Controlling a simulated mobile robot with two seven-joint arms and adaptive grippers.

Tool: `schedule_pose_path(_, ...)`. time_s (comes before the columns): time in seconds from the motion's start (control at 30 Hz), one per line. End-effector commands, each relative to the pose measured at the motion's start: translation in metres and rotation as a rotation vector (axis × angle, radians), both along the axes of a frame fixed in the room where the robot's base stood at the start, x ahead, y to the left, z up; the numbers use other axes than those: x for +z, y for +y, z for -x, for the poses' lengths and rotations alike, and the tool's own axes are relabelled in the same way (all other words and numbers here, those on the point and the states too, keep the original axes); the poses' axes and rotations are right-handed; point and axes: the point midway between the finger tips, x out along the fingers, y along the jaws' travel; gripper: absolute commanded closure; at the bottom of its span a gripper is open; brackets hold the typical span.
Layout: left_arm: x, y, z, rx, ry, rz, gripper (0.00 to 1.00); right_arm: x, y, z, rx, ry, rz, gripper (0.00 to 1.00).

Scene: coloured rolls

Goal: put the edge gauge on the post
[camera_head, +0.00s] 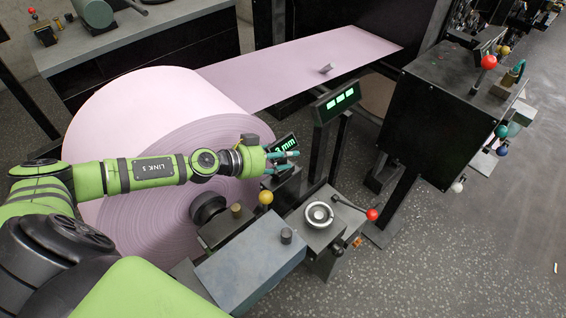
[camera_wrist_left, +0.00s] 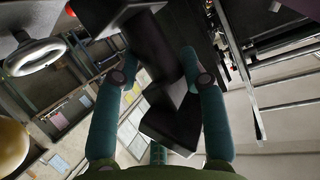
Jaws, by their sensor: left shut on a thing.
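The edge gauge (camera_head: 285,143) is a dark box with a lit green "3 mm" readout, at the right edge of the big pink roll. My left gripper (camera_head: 283,162) has its teal fingers closed on the gauge's dark body. In the left wrist view a black, bent body (camera_wrist_left: 168,100) lies between the two fingers (camera_wrist_left: 160,65). A dark block shows just below the fingers in the head view. I cannot tell which part is the post, or whether the gauge touches it. My right gripper is not in view.
The pink roll (camera_head: 120,105) stands beside my left arm, its web (camera_head: 310,62) running to the back right. A display with green bars (camera_head: 337,102) stands close behind the gauge. A yellow knob (camera_head: 265,197), a metal ring (camera_head: 319,214) and a red-tipped lever (camera_head: 372,214) are near.

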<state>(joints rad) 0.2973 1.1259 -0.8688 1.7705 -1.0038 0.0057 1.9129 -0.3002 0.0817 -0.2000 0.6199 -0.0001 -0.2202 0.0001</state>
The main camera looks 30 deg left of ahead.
Motion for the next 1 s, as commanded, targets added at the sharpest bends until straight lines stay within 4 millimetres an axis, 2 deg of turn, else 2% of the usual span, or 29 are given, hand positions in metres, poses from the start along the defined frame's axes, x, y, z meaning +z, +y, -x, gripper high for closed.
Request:
schedule_pose_path(0.03, -0.0073, 0.0002, -0.0007, 0.002, -0.002, 0.001, 1.00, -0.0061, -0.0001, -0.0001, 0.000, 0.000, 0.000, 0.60)
schedule_pose_path(0.43, -0.0105, 0.0003, -0.0007, 0.002, -0.002, 0.001, 1.00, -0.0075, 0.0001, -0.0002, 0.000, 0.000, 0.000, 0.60)
schedule_pose_path(0.47, -0.0113, 0.0003, -0.0002, 0.001, 0.000, 0.000, 0.54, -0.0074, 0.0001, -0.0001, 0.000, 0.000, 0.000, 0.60)
schedule_pose_path(0.5, -0.0104, 0.0004, -0.0002, 0.001, 0.000, 0.000, 0.38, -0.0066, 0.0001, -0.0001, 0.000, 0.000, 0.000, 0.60)
schedule_pose_path(0.53, -0.0103, 0.0004, -0.0003, 0.001, 0.000, 0.000, 0.34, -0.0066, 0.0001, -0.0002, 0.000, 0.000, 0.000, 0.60)
schedule_pose_path(0.9, -0.0059, 0.0006, -0.0006, 0.001, -0.002, -0.001, 0.34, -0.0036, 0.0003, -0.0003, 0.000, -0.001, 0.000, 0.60)
schedule_pose_path(1.0, -0.0074, 0.0054, 0.0057, 0.003, 0.000, -0.001, 0.34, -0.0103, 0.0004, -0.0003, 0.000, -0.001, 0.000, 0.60)
